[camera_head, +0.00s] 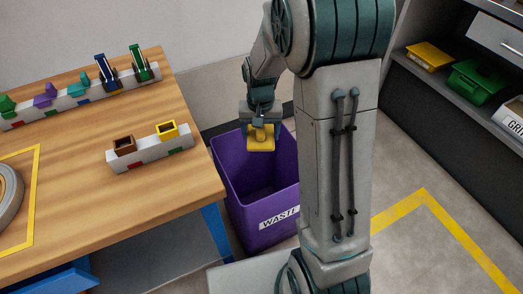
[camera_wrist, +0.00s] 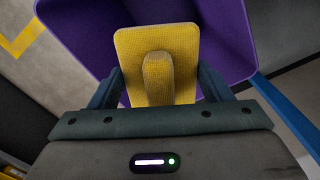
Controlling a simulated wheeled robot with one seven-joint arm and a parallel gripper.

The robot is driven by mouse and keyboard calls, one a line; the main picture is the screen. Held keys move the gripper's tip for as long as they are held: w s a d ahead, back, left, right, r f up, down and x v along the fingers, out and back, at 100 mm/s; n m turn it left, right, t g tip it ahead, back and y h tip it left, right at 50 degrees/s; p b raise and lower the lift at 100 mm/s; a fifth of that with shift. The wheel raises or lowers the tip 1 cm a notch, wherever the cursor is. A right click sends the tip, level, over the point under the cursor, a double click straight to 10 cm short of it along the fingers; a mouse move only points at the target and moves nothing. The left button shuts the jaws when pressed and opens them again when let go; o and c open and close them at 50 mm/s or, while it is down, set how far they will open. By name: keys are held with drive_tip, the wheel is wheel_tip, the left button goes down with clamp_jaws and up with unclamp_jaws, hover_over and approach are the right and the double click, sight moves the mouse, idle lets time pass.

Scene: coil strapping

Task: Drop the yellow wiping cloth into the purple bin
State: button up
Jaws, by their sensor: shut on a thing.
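The yellow wiping cloth (camera_head: 261,142) is a flat pad with a raised ridge. It also shows in the wrist view (camera_wrist: 157,50), between my fingers. My gripper (camera_head: 261,130) is shut on the cloth and points down over the purple bin (camera_head: 258,205). The bin stands on the floor beside the table and carries a "WASTE" label. In the wrist view the bin's open mouth (camera_wrist: 225,40) lies behind the cloth. My arm hides the bin's right part in the head view.
The wooden table (camera_head: 75,170) at left bears two grey racks with coloured pieces and a grey coil (camera_head: 10,192). A shelf at right holds a yellow item (camera_head: 429,56) and a green box (camera_head: 478,80). Yellow tape (camera_head: 425,200) marks the floor.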

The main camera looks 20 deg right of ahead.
drive_tip(key=shift+s+f+m+b, duration=0.25)
drive_tip(key=shift+f+b, duration=0.1)
drive_tip(key=shift+f, duration=0.25)
drive_tip(key=shift+s+f+m+b, duration=0.2)
drive_tip(key=shift+f+b, duration=0.1)
drive_tip(key=shift+f, duration=0.3)
drive_tip(key=shift+s, duration=0.1)
drive_tip(key=shift+f+b, duration=6.4)
drive_tip(key=shift+f, duration=16.85)
drive_tip(key=shift+f, duration=0.25)
drive_tip(key=shift+f, duration=2.2)
